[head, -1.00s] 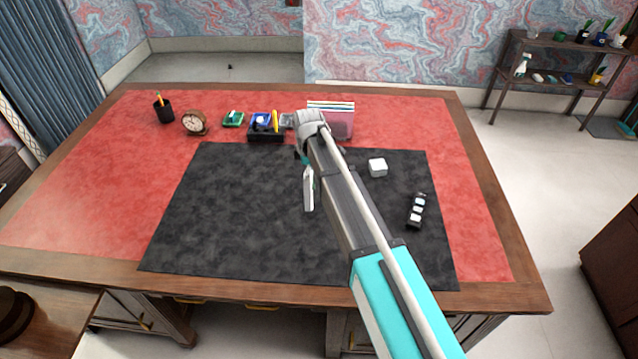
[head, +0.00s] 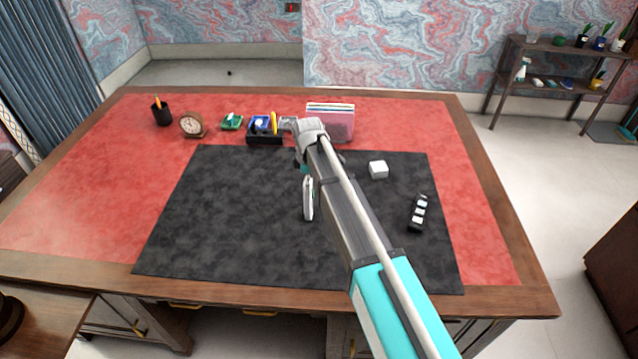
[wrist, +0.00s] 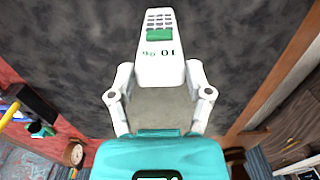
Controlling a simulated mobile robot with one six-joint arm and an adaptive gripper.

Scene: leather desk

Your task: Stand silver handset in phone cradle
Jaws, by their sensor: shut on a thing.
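The silver handset (head: 308,200) hangs below the end of my arm, over the black desk mat. In the wrist view the handset (wrist: 158,62) shows its keypad, a green screen and printed figures. My gripper (wrist: 159,82) is shut on the handset's near end, with one finger on each side. In the head view the arm hides most of the gripper. A small white block (head: 378,170) and a black strip with several pale pieces (head: 418,212) lie on the mat to the right. I cannot tell whether either is the phone cradle.
At the mat's back edge stand a black organizer (head: 264,139) and a pink file holder (head: 338,128). A clock (head: 191,124), a pen cup (head: 161,112) and a green item (head: 232,122) stand back left. The mat's left half (head: 220,220) is clear.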

